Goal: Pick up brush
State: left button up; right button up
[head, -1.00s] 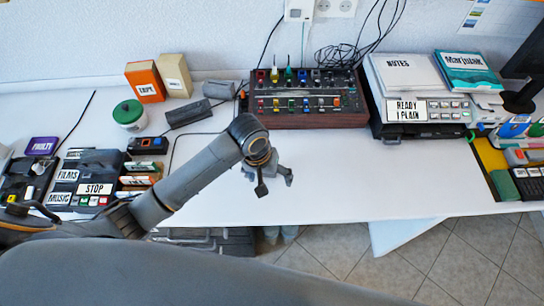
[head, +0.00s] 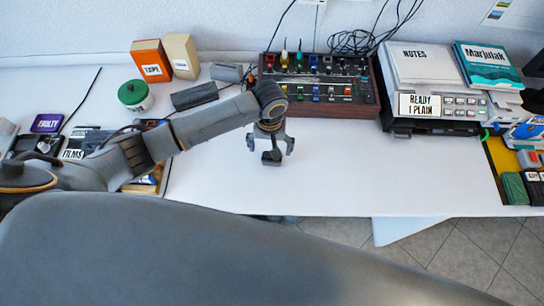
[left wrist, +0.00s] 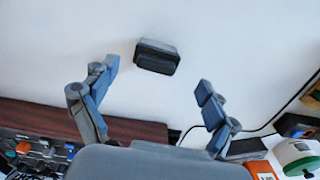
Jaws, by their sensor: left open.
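The brush is a small dark block (left wrist: 157,57) on the white desk in the left wrist view. It lies just past the fingertips, midway between the two spread fingers. In the head view the brush (head: 271,158) shows just below my left gripper (head: 270,149), partly covered by it. My left gripper is open and empty, pointing down. Its fingers also show in the left wrist view (left wrist: 157,76), one on each side of the brush, not touching it. My right gripper is not in view.
A mixer box (head: 318,88) stands behind the gripper. A grey speaker-like block (head: 195,96), a green-lidded jar (head: 134,95) and upright boxes (head: 152,62) stand to the left. A printer-like device (head: 437,112) stands to the right. The desk's middle front is clear.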

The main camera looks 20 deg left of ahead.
pick_arm(q)
jog(key=f, duration=0.5)
jog(key=shift+d+p, duration=0.2)
jog(key=shift+p, duration=0.2)
jog(key=c, duration=1.2)
